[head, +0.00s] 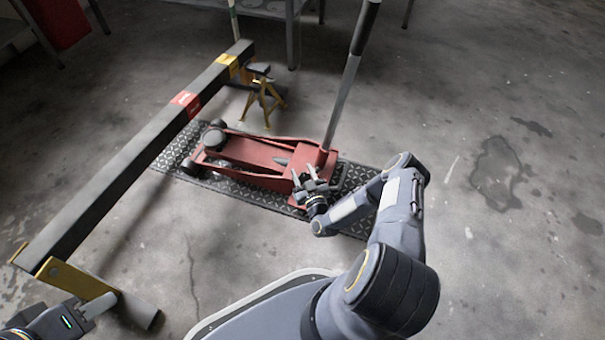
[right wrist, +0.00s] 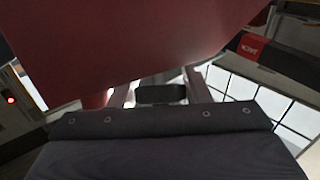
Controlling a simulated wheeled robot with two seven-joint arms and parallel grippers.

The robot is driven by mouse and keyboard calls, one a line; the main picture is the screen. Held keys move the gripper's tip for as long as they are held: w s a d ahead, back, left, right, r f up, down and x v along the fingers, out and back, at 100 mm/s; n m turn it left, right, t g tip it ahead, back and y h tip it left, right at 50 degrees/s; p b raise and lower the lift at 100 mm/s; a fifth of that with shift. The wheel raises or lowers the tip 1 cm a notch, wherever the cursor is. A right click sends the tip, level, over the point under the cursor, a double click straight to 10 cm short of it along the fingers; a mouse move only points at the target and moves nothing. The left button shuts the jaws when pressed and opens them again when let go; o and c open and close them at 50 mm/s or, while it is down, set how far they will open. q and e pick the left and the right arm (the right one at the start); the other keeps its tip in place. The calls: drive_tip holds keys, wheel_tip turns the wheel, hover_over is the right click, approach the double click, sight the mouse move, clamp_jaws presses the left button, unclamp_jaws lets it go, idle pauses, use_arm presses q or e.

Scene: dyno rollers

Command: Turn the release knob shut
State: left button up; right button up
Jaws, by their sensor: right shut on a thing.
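A red floor jack (head: 250,156) lies on a dark tread-plate mat (head: 260,197), its long handle (head: 345,92) rising up and to the right. My right gripper (head: 311,183) is at the jack's near side, by the handle's base. In the right wrist view, its fingers (right wrist: 160,92) are on both sides of a small dark piece, which looks like the release knob (right wrist: 161,94), under a large red surface of the jack. The knob is hidden in the head view. My left gripper (head: 98,306) is at the bottom left, away from the jack; its opening is unclear.
A long dark beam (head: 130,155) with red and yellow bands runs along the left on a yellow foot. A yellow jack stand (head: 263,97) stands behind the jack. A metal table (head: 280,12) is at the back. The floor on the right is clear, with dark stains.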

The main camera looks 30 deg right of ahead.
sight(306, 180)
drive_tip(key=o, duration=1)
drive_tip(key=s+p, duration=0.1)
drive_tip(key=s, duration=0.1)
drive_tip(key=s+a+p, duration=0.1)
drive_tip(key=s, duration=0.2)
drive_tip(key=s+p, duration=0.1)
drive_tip(key=s, duration=0.1)
drive_tip(key=shift+s+a, duration=0.15)
drive_tip(key=shift+s, duration=0.25)
drive_tip(key=shift+f, duration=0.1)
